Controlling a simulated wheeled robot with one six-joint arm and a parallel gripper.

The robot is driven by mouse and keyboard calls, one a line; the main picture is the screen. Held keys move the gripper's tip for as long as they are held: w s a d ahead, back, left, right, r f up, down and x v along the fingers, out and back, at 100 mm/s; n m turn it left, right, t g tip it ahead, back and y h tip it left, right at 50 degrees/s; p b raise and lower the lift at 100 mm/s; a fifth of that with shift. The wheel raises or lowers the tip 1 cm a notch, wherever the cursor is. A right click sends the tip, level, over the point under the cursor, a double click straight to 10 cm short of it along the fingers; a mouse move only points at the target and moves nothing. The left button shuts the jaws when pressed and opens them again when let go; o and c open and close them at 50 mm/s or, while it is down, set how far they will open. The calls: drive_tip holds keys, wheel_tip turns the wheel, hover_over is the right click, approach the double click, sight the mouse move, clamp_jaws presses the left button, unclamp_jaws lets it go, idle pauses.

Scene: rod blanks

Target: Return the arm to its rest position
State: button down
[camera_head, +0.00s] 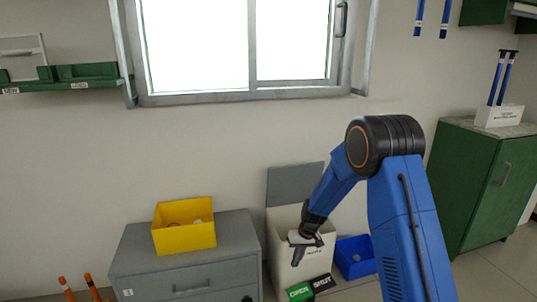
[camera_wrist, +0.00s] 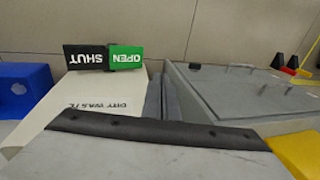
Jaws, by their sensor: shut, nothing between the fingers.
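My blue arm (camera_head: 405,225) reaches up from the lower right, bends at a black joint, and slopes down to the left. My gripper (camera_head: 297,258) hangs at its end, pointing down, in front of the pale bin (camera_head: 280,225). It holds nothing. In the wrist view its dark fingers (camera_wrist: 162,85) stand close together beyond a grey body with a black edge. No rod is near it.
A grey cabinet (camera_head: 190,262) carries a yellow box (camera_head: 185,238) left of the bin. A blue bin (camera_head: 355,265) stands right. A green-and-black OPEN/SHUT sign (camera_head: 311,288) sits low in front. A green cabinet (camera_head: 485,185) bears a white holder (camera_head: 499,116) with blue rods.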

drive_tip(key=s+d+r+t, duration=0.1)
drive_tip(key=s+d+r, duration=0.2)
drive_tip(key=s+r, duration=0.45)
drive_tip(key=s+d+r+m+t, duration=0.1)
drive_tip(key=s+d+r, duration=0.25)
drive_tip(key=r, duration=0.65)
drive_tip(key=s+d+r, duration=0.3)
drive_tip(key=s+r, duration=0.4)
drive_tip(key=r, duration=0.2)
drive_tip(key=s+d+r+t+h, duration=0.1)
drive_tip(key=s+d+r, duration=0.1)
drive_tip(key=s, duration=0.6)
drive_tip(key=s+d+r+m+t, duration=0.1)
drive_tip(key=s+d+r, duration=0.1)
drive_tip(key=s, duration=0.7)
drive_tip(key=s+d+r+h, duration=0.1)
drive_tip(key=s+d+r, duration=0.2)
drive_tip(key=s, duration=0.5)
drive_tip(key=shift+s+d+m+t+h, duration=0.3)
drive_tip(key=shift+d+m+t, duration=0.1)
